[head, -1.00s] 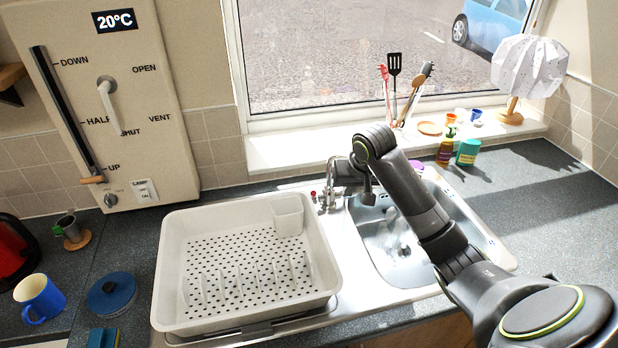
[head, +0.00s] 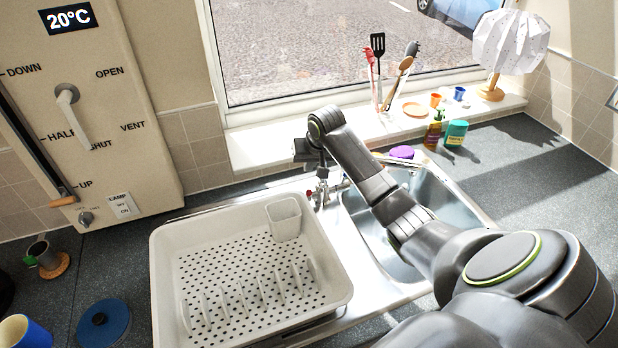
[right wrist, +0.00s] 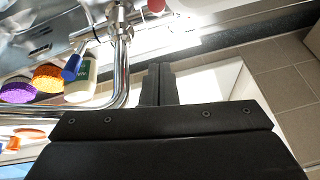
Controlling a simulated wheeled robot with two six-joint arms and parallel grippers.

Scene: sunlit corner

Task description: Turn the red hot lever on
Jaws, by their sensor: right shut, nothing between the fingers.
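The chrome tap (head: 322,186) stands behind the sink, with a small red lever (head: 311,194) low on its left side. In the right wrist view the tap's spout (right wrist: 122,60) is a bent chrome pipe, and the red lever (right wrist: 156,5) is cut by the top edge. My right gripper (head: 306,152) is just behind and above the tap, partly hidden by its own arm. In the right wrist view its fingers (right wrist: 160,72) are together and empty, beside the spout and apart from the red lever. My left gripper is out of view.
A white dish rack (head: 170,285) stands left of the sink basin (head: 440,200). The windowsill (head: 260,145) holds utensils and small cups. A soap bottle (head: 433,132) and a teal container (head: 456,133) stand behind the basin. The counter at right (head: 530,185) is clear.

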